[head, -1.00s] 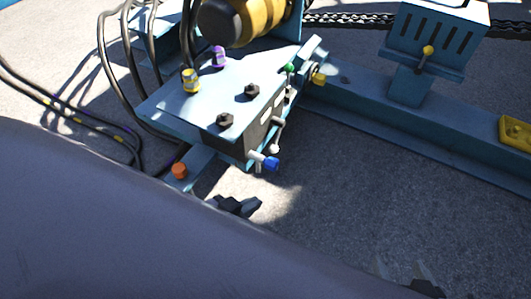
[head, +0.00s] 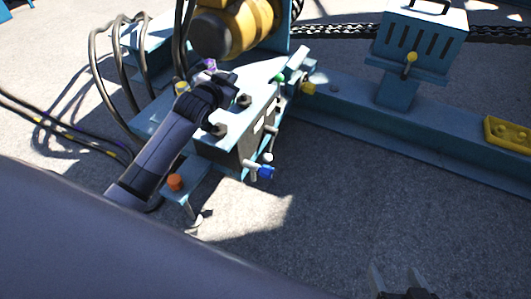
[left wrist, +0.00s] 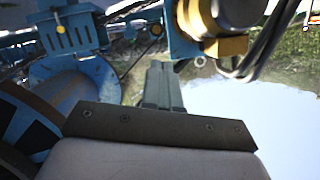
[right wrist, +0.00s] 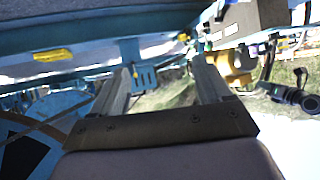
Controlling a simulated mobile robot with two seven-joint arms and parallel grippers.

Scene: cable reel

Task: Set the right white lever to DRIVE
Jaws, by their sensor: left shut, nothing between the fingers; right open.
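The blue control box (head: 210,150) stands at the centre left of the head view. On its dark front face are two pale label plates and small levers. One small white-tipped lever (head: 268,157) sits just above a blue-knobbed handle (head: 265,172). Which setting the levers are in is too small to read. My left gripper (head: 228,80) is over the box top, apart from the levers; its shut fingers (left wrist: 161,85) show in the left wrist view. My right gripper (head: 397,280) is at the bottom right, open and empty, well away from the box.
A yellow drum (head: 235,30) and black hoses (head: 95,60) stand behind the box. A blue beam (head: 400,120) runs to the right, with a slotted blue housing (head: 420,45) and a yellow tray (head: 510,133). The ground right of the box is clear.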

